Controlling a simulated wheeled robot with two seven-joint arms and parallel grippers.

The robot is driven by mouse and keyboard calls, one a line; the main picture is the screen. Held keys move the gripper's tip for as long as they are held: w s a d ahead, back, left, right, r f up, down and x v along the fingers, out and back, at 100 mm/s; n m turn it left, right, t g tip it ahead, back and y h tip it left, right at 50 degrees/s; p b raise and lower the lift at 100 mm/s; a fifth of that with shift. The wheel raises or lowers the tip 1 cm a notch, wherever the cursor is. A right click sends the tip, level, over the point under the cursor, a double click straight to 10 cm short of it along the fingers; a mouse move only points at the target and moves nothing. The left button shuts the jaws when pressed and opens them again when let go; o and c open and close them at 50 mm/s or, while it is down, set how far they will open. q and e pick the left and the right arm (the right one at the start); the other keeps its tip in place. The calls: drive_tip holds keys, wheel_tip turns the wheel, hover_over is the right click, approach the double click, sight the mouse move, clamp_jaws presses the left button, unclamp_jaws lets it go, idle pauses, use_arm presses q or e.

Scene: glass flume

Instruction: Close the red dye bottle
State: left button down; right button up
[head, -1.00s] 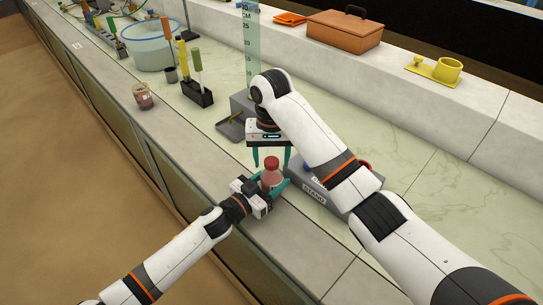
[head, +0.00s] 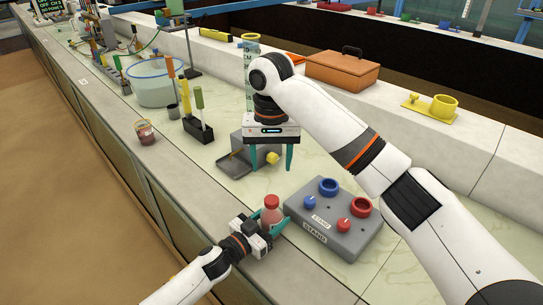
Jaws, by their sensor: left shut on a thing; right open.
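The red dye bottle (head: 271,217) is a small clear bottle with red contents, upright at the front-left of the stand. A red cap (head: 271,201) sits on its top; I cannot tell how tightly. My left gripper (head: 273,222) is shut around the bottle's body from the front left, its teal fingers partly hiding it. My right gripper (head: 271,162) is open and empty, its two teal fingers pointing down. It shows above and behind the bottle, clear of the cap.
The grey stand (head: 337,243) with blue (head: 328,187) and red (head: 361,207) rings is right of the bottle. Behind my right gripper is a grey box with a yellow knob (head: 272,157). A jar (head: 145,132) and a black tool holder (head: 198,129) stand left.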

drive_tip(key=shift+r, duration=0.35)
use_arm(q)
drive_tip(key=shift+c, duration=2.4)
unclamp_jaws()
drive_tip(key=v, duration=1.2)
use_arm(e)
drive_tip(key=shift+f, duration=0.1)
